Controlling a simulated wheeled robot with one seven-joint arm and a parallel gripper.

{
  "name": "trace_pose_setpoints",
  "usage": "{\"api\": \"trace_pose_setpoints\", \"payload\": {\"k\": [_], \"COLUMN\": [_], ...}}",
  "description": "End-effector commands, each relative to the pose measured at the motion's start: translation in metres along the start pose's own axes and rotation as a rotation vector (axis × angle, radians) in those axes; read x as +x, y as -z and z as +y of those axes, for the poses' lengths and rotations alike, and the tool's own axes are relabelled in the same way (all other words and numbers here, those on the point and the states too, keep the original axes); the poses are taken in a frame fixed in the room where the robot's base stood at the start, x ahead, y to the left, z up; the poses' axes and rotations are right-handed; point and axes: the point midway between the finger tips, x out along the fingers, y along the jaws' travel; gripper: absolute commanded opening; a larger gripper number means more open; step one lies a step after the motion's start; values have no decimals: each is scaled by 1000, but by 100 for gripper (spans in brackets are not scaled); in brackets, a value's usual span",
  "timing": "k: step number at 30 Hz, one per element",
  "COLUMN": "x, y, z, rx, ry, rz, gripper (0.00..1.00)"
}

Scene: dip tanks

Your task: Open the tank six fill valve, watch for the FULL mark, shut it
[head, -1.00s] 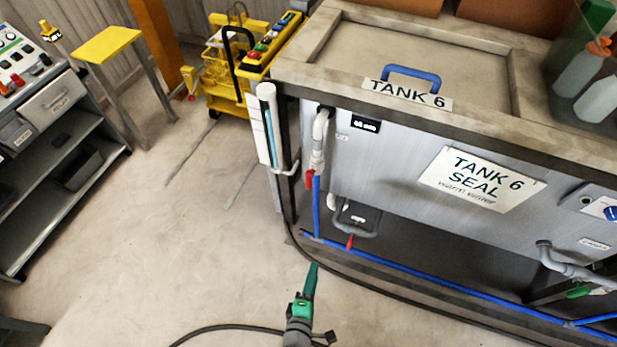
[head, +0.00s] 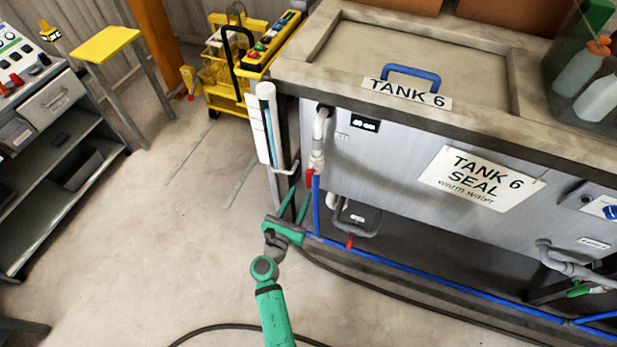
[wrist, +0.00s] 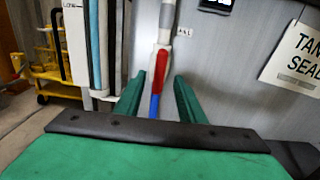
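The tank six fill valve has a red handle (head: 309,179) on the pipe at the tank's left end, where white pipe meets blue. The handle lies roughly along the pipe in the wrist view (wrist: 158,82). My gripper (head: 299,196) is open, its green fingers pointing up at the valve. In the wrist view (wrist: 159,86) the fingers stand either side of the handle and pipe, with visible gaps. A white level gauge (head: 265,110) with a blue column stands left of the valve. It shows in the wrist view (wrist: 98,45) with a "LOW" label; no FULL mark is readable.
Tank six (head: 395,165) has a lid with a blue handle (head: 411,73) and a small display (head: 365,124). A second red handle (head: 349,242) sits low by the blue pipe (head: 440,281). A yellow cart (head: 225,98) stands behind left.

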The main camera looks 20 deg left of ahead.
Motion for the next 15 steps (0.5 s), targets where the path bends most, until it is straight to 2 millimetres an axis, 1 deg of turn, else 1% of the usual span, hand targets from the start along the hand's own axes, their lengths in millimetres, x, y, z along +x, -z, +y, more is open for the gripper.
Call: {"api": "trace_pose_setpoints", "payload": {"k": [1,3,9,15], "x": [10,23,57,79], "y": [-1,-1,0,0], "z": [0,0,0,0], "rx": [1,2,3,4], "ry": [2,2,1,1], "rz": [-2,-1,1,0], "gripper": [36,36,36,36]}}
